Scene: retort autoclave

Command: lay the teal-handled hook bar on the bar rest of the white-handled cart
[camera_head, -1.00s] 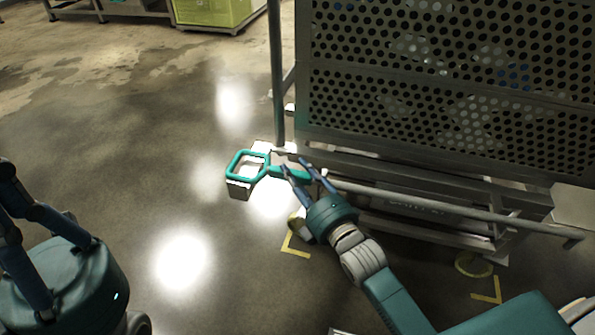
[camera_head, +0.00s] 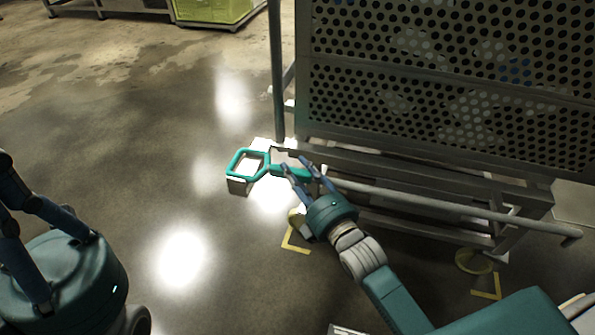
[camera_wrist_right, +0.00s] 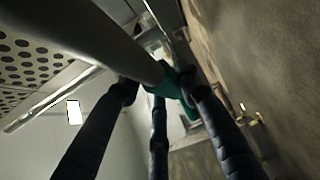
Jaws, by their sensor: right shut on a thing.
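The hook bar has a teal loop handle (camera_head: 233,163) at left and a long grey shaft (camera_head: 450,207) running right, slightly downward in the picture. My right gripper (camera_head: 304,172) is shut on the bar near its handle. The wrist view also shows the shaft (camera_wrist_right: 115,40) passing between my dark fingers, with teal beyond. The bar crosses in front of the cart's lower metal frame (camera_head: 400,173). I cannot tell whether it touches it. I cannot make out the bar rest or a white handle clearly. My left gripper (camera_head: 12,205) is at the left edge, its fingertips partly cut off.
A large perforated metal basket (camera_head: 450,75) stands above the lower frame. A grey upright pole (camera_head: 277,70) rises at its left corner. Yellow floor marks (camera_head: 295,246) lie in front. A yellow-green bin (camera_head: 212,10) is far back. The floor at left is clear.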

